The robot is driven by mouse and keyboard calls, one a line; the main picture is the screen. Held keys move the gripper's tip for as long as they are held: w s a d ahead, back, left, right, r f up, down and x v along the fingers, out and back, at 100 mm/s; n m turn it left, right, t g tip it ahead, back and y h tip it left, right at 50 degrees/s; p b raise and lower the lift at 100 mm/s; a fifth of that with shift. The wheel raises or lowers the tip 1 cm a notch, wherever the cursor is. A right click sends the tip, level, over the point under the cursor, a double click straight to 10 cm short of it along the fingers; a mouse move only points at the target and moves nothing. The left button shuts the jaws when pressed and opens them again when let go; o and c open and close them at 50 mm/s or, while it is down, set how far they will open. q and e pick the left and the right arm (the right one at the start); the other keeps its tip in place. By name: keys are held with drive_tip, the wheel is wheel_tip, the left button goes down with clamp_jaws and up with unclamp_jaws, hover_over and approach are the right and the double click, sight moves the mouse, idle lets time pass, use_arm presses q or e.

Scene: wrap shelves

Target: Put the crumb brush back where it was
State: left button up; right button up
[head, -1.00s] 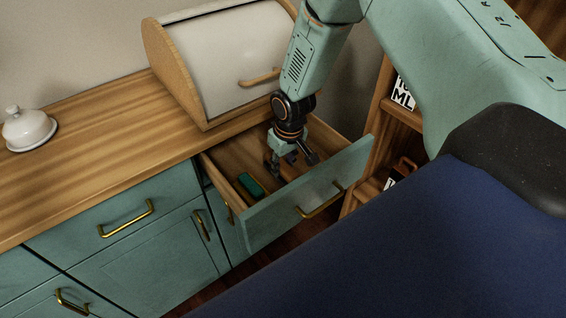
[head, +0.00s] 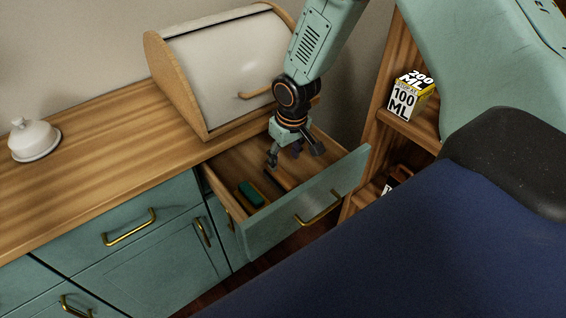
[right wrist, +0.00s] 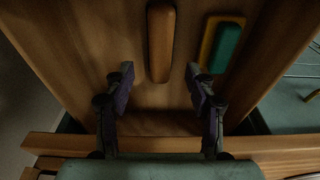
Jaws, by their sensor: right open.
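The drawer (head: 305,208) under the worktop is pulled open. A long, rounded brown wooden piece, likely the crumb brush, lies on the drawer floor; it shows in the right wrist view (right wrist: 160,42) and as a dark strip in the head view (head: 275,180). Its bristles are not visible. A green and yellow block (head: 250,193) lies beside it, also in the right wrist view (right wrist: 224,46). My right gripper (head: 284,159) is open and empty above the drawer. In the right wrist view its fingers (right wrist: 160,85) stand apart, with the brown piece ahead between them.
A bread box (head: 225,65) with a pale front stands on the worktop (head: 105,150) behind the drawer. A white lidded dish (head: 34,140) is at the far left. A shelf unit (head: 378,140) holding a "100 ML" box (head: 410,98) stands right of the drawer.

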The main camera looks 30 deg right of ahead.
sight(287, 177)
drive_tip(key=r, duration=0.5)
drive_tip(key=shift+s+p, duration=0.35)
